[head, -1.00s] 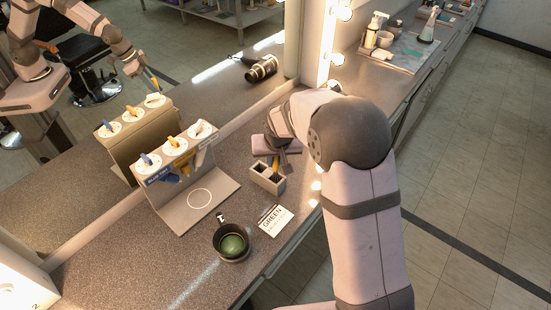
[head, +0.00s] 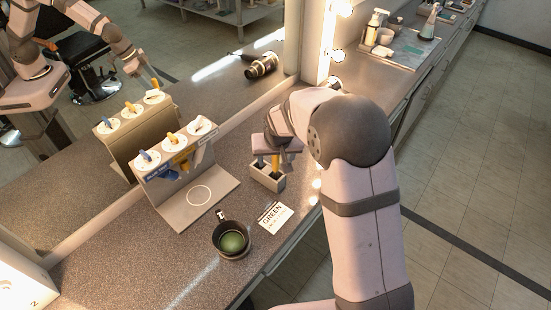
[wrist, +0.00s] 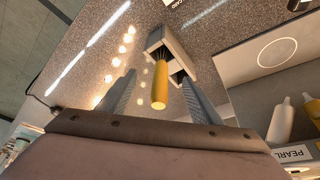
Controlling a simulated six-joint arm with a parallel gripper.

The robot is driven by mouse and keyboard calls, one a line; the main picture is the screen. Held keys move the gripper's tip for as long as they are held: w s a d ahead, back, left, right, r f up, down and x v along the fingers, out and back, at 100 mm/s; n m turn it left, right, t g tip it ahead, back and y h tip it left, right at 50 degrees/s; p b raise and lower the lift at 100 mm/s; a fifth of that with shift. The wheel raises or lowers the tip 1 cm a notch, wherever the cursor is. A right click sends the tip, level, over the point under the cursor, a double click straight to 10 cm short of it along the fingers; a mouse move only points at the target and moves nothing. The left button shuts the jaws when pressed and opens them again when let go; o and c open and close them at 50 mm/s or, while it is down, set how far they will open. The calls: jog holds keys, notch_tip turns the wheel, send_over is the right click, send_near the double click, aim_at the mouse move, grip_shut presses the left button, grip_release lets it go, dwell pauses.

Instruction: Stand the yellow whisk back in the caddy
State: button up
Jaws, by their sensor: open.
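The yellow whisk (wrist: 160,86) stands in the small grey two-compartment caddy (wrist: 164,38), its wire end down in one compartment and its yellow handle up. The handle also shows in the head view (head: 275,164), with the caddy (head: 266,181) below it on the counter. My gripper (wrist: 158,98) is open, with one finger on each side of the handle in the wrist view. In the head view my gripper (head: 274,161) is just above the caddy. I cannot tell whether a finger touches the handle.
A dark bowl with green contents (head: 232,241) and a GREEN card (head: 273,218) lie nearer the front. The mirror is behind, and the counter's front edge is close on the right.

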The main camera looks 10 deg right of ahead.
dwell(0.6)
jog(key=p+v, duration=0.4)
jog(key=v, duration=0.3)
dwell(0.8)
dwell(0.3)
jog(key=b+v, duration=0.2)
jog(key=v, duration=0.5)
jog(key=shift+r, duration=0.2)
